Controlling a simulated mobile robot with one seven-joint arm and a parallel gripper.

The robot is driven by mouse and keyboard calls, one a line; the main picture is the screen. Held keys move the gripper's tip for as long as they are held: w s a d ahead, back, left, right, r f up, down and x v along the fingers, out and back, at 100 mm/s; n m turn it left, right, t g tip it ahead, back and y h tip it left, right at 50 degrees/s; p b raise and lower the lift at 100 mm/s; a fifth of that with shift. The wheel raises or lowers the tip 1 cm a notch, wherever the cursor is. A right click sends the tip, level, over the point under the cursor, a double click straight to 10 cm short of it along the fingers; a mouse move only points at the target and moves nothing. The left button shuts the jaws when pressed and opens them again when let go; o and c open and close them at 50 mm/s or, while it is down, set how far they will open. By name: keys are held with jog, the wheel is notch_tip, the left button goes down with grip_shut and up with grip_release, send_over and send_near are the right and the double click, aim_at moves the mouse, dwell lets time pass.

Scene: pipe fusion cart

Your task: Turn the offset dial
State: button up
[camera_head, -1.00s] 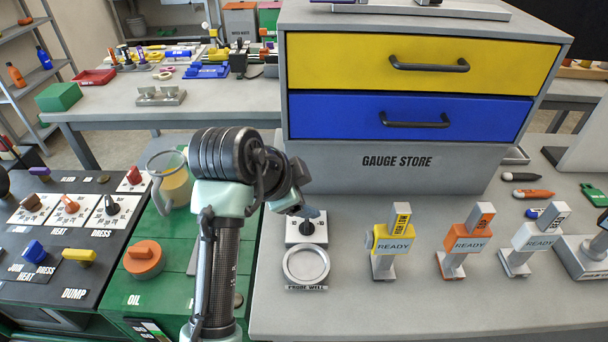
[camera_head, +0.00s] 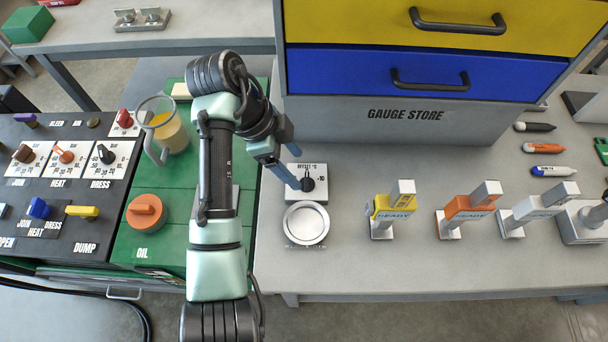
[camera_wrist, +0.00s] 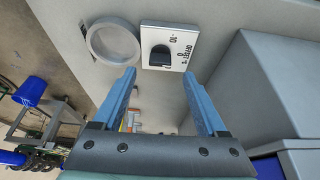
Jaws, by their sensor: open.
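The offset dial (camera_head: 308,184) is a small black knob on a white plate marked "OFFSET °C", on the grey bench top in the head view. In the wrist view the dial (camera_wrist: 160,56) sits on its plate just beyond the fingertips and about midway between them. My gripper (camera_head: 297,168) is at the dial's upper left in the head view, its blue fingers pointing down toward it. In the wrist view my gripper (camera_wrist: 158,72) has its two blue fingers wide apart with nothing between them. I cannot tell whether a finger touches the plate.
A round metal probe well (camera_head: 306,224) lies directly in front of the dial. The gauge store cabinet (camera_head: 400,118) stands behind it. Yellow (camera_head: 383,214) and orange (camera_head: 460,215) READY gauges stand to the right. A jug (camera_head: 166,130) and the orange oil cap (camera_head: 146,211) are on the left.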

aim_at(306, 179)
jog(key=shift+x, duration=2.8)
jog(key=shift+r, duration=0.1)
grip_shut()
